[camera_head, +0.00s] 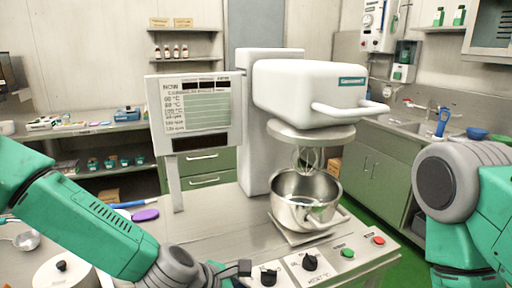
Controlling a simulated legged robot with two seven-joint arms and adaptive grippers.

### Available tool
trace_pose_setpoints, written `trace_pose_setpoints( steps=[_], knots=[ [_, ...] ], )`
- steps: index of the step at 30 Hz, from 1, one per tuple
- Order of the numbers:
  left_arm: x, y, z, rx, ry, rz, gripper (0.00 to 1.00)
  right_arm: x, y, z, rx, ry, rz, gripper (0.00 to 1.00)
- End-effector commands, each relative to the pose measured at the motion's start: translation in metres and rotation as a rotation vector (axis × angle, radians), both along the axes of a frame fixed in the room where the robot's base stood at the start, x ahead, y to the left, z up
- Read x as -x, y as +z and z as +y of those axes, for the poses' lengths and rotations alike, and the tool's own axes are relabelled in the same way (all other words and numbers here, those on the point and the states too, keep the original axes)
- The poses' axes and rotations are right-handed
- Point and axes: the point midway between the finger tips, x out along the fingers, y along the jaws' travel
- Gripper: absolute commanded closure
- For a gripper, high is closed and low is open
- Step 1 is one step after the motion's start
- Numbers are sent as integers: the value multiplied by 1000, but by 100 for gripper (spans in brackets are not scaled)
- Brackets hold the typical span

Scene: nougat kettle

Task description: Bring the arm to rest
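My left arm (95,222) comes in from the left and slopes down to the bottom edge, in front of the mixer's steel table. Only a small part of my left gripper (237,270) shows at the bottom edge, left of the black control knobs; its fingers are mostly cut off, so I cannot tell whether it is open or shut. My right arm (450,183) is bent at the right edge, beside the mixer table and apart from it. My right gripper is out of view.
A white mixer (310,88) with a steel bowl (305,200) under its whisk stands in the middle. A panel screen (196,112) stands left of it. Knobs, a green button (348,253) and a red button (378,240) line the table front. A lidded white pot (65,272) sits lower left.

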Motion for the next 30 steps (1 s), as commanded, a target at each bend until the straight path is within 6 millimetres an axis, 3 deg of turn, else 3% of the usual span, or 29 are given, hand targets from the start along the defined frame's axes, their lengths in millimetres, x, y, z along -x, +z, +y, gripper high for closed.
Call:
trace_pose_setpoints(
  steps=[5,8,12,15,19,24,26,27,30],
  knots=[
    [40,-48,21,-172,-182,-49,100,0,0,0,1,-1,1,60],
    [69,-81,45,-292,-334,-87,100,0,0,-1,1,-1,1,60],
    [133,-133,100,-502,-669,-145,100,0,0,-1,1,-2,1,60],
    [180,-159,145,-630,-948,-187,100,0,0,-1,1,-1,1,60],
    [231,-174,196,-737,-1280,-227,100,0,0,0,1,-1,1,60],
    [285,-175,252,-802,-1673,-260,100,0,0,0,0,-1,1,60],
    [302,-171,271,-808,-1812,-271,100,0,0,0,0,-1,1,60],
    [293,-188,264,-820,-1798,-288,100,0,-16,0,1,-1,0,60],
    [286,-210,259,-835,-1808,-302,100,1,-40,-1,0,-1,2,60]
  ],
)
